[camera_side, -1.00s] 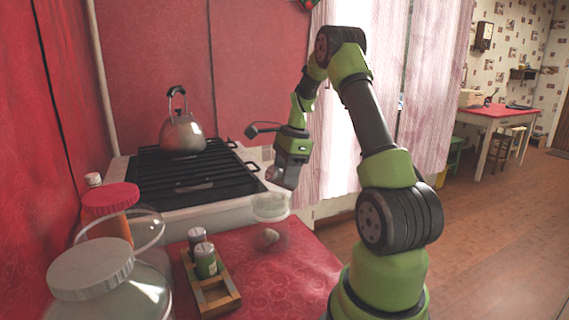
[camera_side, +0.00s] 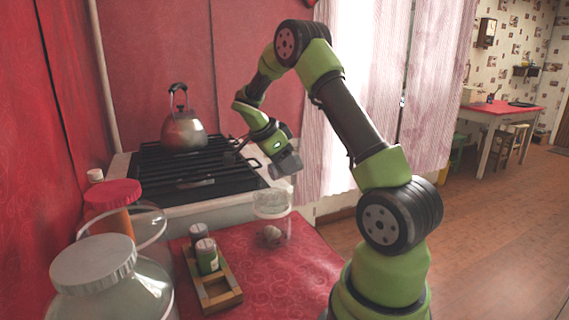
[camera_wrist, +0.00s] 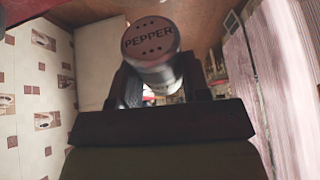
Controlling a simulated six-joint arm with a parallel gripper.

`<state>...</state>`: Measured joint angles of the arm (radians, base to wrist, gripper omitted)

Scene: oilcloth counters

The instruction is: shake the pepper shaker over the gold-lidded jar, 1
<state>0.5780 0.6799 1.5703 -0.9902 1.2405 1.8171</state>
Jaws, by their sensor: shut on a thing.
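My gripper (camera_side: 287,165) is shut on the pepper shaker, tilted to the lower right above a clear glass jar (camera_side: 272,204). The pepper shaker (camera_wrist: 150,42) shows in the wrist view between the fingers, its round metal top marked PEPPER toward the camera. In the side view I cannot make the shaker out clearly. The glass jar stands on the red counter with a small pale lump inside. No lid looks clearly gold. A large jar with a pale grey lid (camera_side: 92,262) stands at the front left, and a red-lidded jar (camera_side: 112,194) behind it.
A wooden rack (camera_side: 220,302) holds two shakers (camera_side: 206,256) on the red counter (camera_side: 285,280). A black-grated stove (camera_side: 195,178) with a metal kettle (camera_side: 184,133) stands behind. A pink curtain (camera_side: 365,90) hangs behind my arm.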

